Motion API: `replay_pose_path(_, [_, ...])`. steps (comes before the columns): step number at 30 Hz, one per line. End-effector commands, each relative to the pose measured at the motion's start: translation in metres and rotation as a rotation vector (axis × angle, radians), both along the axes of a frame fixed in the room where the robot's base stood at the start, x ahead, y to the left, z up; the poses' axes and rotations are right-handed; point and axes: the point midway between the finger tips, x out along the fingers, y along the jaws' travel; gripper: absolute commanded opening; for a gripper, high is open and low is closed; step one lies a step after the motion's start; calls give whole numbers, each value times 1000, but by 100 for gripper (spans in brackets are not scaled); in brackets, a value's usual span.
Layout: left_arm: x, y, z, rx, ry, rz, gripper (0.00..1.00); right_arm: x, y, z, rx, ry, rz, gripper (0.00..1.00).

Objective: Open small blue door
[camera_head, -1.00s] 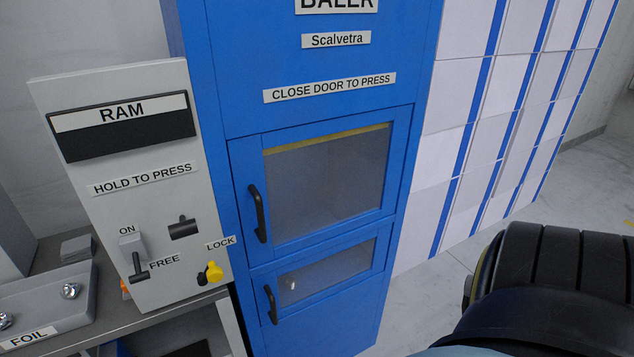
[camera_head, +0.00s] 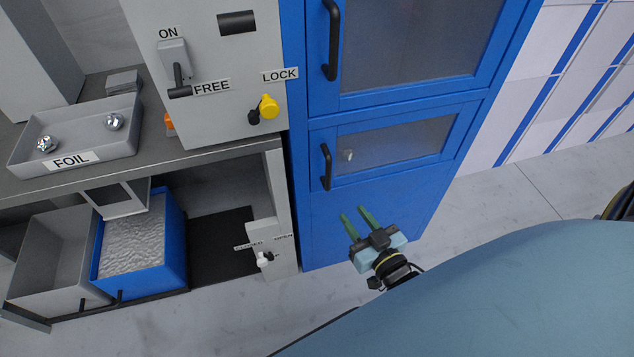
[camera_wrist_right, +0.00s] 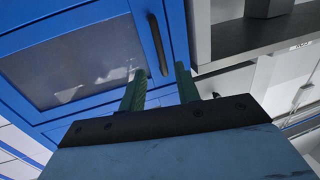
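The small blue door (camera_head: 395,147) is the lower door on the blue baler cabinet, with a grey window and a black vertical handle (camera_head: 326,166) on its left side. It looks shut. A small pale thing shows behind its window. My right gripper (camera_head: 355,216) is in front of the cabinet, below and a little right of the handle, with its green fingers apart and nothing between them. In the right wrist view the handle (camera_wrist_right: 160,45) stands beyond the open fingertips (camera_wrist_right: 160,80), and the door window (camera_wrist_right: 75,65) is to the left. The left gripper is out of view.
The larger blue door (camera_head: 420,45) above is shut. To the left stand the grey control panel (camera_head: 210,110) with a yellow lock knob (camera_head: 269,107), a foil tray (camera_head: 80,130) and a blue bin (camera_head: 170,240). Open floor lies to the right.

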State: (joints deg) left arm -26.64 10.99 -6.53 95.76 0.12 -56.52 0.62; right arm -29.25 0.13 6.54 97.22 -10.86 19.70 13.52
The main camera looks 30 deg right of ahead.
Motion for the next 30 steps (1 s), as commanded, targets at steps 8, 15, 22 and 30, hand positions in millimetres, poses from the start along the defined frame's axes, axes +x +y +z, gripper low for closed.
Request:
replay_pose_path(8, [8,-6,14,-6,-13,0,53,23,-4,15,-4,-54,-2,32])
replay_pose_path(15, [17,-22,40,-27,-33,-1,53,75,-5,14,-5,-53,0,32])
replay_pose_path(22, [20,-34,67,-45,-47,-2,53,116,-7,13,-5,-50,-1,32])
replay_pose_path(30, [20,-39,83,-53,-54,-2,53,135,-8,14,-4,-47,-1,32])
